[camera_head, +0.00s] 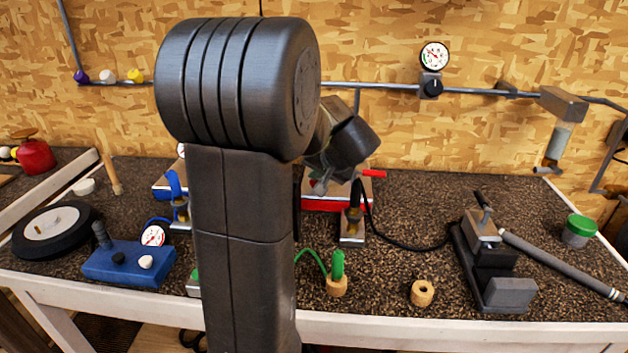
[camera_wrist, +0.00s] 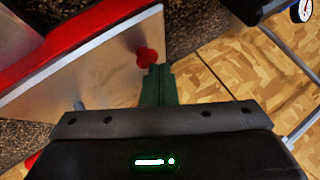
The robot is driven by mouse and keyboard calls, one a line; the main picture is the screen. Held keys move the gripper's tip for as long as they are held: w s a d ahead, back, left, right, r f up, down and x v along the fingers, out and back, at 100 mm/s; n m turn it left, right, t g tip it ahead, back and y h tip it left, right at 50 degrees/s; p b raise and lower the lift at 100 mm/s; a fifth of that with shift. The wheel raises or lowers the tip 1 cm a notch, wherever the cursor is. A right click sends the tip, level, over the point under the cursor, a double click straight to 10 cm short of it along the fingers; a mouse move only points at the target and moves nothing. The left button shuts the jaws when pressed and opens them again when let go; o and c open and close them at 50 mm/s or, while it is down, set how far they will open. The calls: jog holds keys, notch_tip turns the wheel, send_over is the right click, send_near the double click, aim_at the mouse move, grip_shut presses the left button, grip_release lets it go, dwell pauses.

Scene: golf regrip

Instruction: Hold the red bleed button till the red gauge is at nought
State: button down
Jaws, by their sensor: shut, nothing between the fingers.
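The red bleed button (camera_wrist: 147,57) is a small red knob on the pale metal top of the red-edged unit (camera_wrist: 85,78) in the wrist view. My gripper (camera_wrist: 160,68) is shut and empty, its dark green fingertips right at the button's lower right edge. I cannot tell whether they touch or press it.
A wall gauge (camera_head: 434,55) sits above a black knob on the pipe. A blue unit with a gauge (camera_head: 152,236) lies at left.

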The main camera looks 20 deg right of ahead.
jog(key=shift+r, duration=0.65)
jog(key=shift+r+p, duration=0.1)
jog(key=shift+p, duration=0.2)
jog(key=shift+r+p, duration=1.6)
jog(key=shift+r, duration=0.85)
